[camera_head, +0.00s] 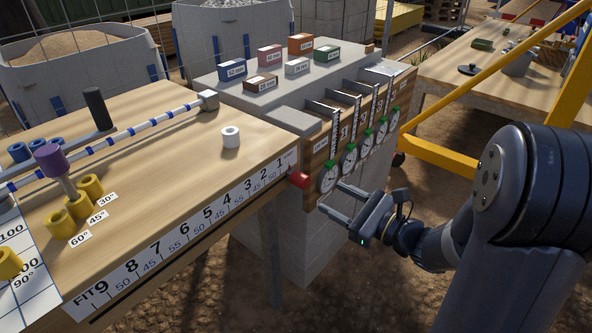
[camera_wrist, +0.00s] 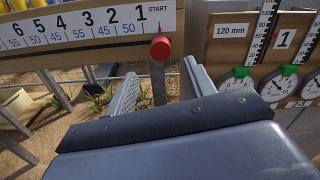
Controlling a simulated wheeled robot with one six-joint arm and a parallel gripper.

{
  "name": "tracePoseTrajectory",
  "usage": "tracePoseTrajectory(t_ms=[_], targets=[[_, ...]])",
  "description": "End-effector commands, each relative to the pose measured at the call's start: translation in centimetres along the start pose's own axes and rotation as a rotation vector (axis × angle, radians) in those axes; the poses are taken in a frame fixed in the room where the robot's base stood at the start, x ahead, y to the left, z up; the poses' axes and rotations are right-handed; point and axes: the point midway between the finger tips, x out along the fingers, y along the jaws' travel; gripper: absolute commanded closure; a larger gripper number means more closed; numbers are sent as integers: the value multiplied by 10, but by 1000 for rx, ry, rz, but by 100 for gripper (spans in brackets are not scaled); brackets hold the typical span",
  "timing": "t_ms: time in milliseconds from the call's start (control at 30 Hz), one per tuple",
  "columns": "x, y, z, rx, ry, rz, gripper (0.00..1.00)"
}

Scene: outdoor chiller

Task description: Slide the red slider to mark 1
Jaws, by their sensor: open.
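The red slider (camera_head: 298,179) is a short red knob on the front edge of the wooden table, at the right end of the white number scale (camera_head: 190,233). In the wrist view the red slider (camera_wrist: 160,47) sits just below the START label (camera_wrist: 157,9), to the right of mark 1 (camera_wrist: 140,13). My gripper (camera_head: 331,197) is open and empty, a short way right of the slider in the head view. In the wrist view my gripper's fingers (camera_wrist: 160,72) point toward the slider, which shows between and beyond their tips, seemingly untouched.
A board with several round dials (camera_head: 351,158) and green clips stands close to the right of the slider. On the table are a white ring (camera_head: 230,137), yellow cylinders (camera_head: 80,206) and a striped rod (camera_head: 130,132). Open ground lies in front of the table.

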Motion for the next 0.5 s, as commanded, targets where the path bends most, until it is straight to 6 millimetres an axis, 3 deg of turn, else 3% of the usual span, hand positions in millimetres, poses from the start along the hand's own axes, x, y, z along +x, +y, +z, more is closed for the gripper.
tracePoseTrajectory(t_ms=[167, 500], targets=[[20, 2, -1, -1, -1, 5, 48], [77, 2, -2, 0, -1, 4, 48]])
